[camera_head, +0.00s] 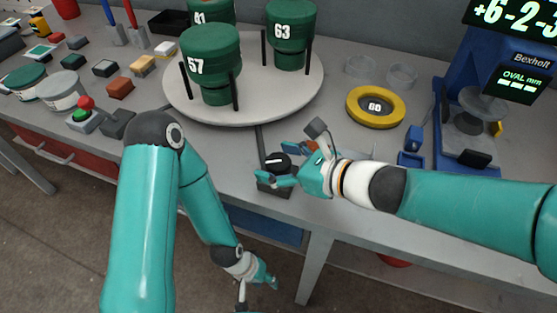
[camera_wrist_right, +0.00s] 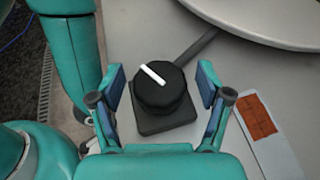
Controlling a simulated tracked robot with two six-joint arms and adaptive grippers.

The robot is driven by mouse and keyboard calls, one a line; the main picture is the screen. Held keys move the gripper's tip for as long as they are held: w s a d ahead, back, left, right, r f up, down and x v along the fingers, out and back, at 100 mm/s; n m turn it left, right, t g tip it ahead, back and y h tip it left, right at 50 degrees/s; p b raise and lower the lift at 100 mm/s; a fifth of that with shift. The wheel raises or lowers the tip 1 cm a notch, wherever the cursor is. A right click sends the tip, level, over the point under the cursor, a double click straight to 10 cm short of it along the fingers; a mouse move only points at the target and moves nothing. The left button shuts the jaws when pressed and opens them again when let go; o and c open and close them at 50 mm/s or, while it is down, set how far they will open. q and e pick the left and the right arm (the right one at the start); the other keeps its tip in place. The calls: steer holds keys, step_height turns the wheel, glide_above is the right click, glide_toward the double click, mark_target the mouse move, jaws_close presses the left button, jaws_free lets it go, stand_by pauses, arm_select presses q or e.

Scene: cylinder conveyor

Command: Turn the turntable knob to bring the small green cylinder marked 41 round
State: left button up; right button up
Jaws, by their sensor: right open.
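A yellow ring marked GO (camera_head: 376,107) and a blue measuring stand (camera_head: 455,120) are to the right. A red button box (camera_head: 85,116) and several small blocks lie to the left. An orange-brown piece (camera_wrist_right: 256,116) lies right of the knob in the wrist view.

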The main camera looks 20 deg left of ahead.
steer(key=c, duration=1.2)
steer(key=shift+o, duration=0.2)
steer(key=shift+r+n+g+p, duration=0.2)
steer(key=shift+n+g+p, duration=0.15)
steer(key=shift+p, duration=0.4)
steer(key=n+g+p, duration=0.2)
steer(key=p, duration=0.2)
steer(key=n+g+p, duration=0.2)
steer(key=g+p, duration=0.1)
steer(key=p, duration=0.1)
steer(key=shift+w+r+y, duration=0.1)
steer(key=shift+r+y, duration=0.05)
steer(key=shift+y, duration=0.15)
steer(key=shift+f+n+g+p, duration=0.25)
steer(key=shift+n+g+p, duration=0.15)
steer(key=shift+n+g, duration=0.25)
steer(key=shift+f+n+g+h+p, duration=0.1)
steer(key=shift+n+g+h+p, duration=0.5)
steer(key=shift+n+g+p, duration=0.65)
steer(key=shift+g, duration=0.25)
steer(key=shift+n+g+h+p, duration=0.55)
steer(key=shift+n+g+h, duration=0.65)
steer(key=shift+n+g, duration=0.5)
steer(key=o, duration=1.2)
steer(key=shift+c, duration=0.2)
